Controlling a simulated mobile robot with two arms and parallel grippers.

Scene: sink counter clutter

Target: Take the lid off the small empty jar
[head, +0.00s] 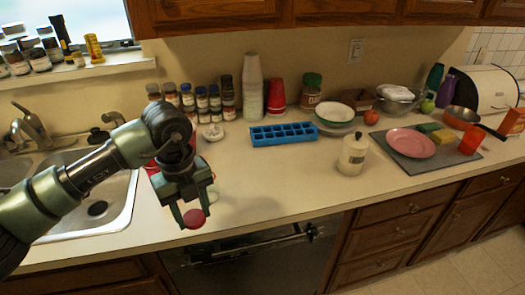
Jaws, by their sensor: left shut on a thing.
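My left gripper (192,216) reaches in from the left and points down near the counter's front edge. It is shut on a small round red lid-like disc (194,218). No jar body shows clearly under the disc. I cannot tell which jar is the small empty one. A red object (152,169) is partly hidden behind my left arm. My right gripper is not in view.
The sink (110,195) is at the left. A blue ice tray (283,134), a cream bottle (353,154) and a grey mat (455,153) with a pink plate (411,142) are to the right. The counter (270,180) in front of the tray is clear.

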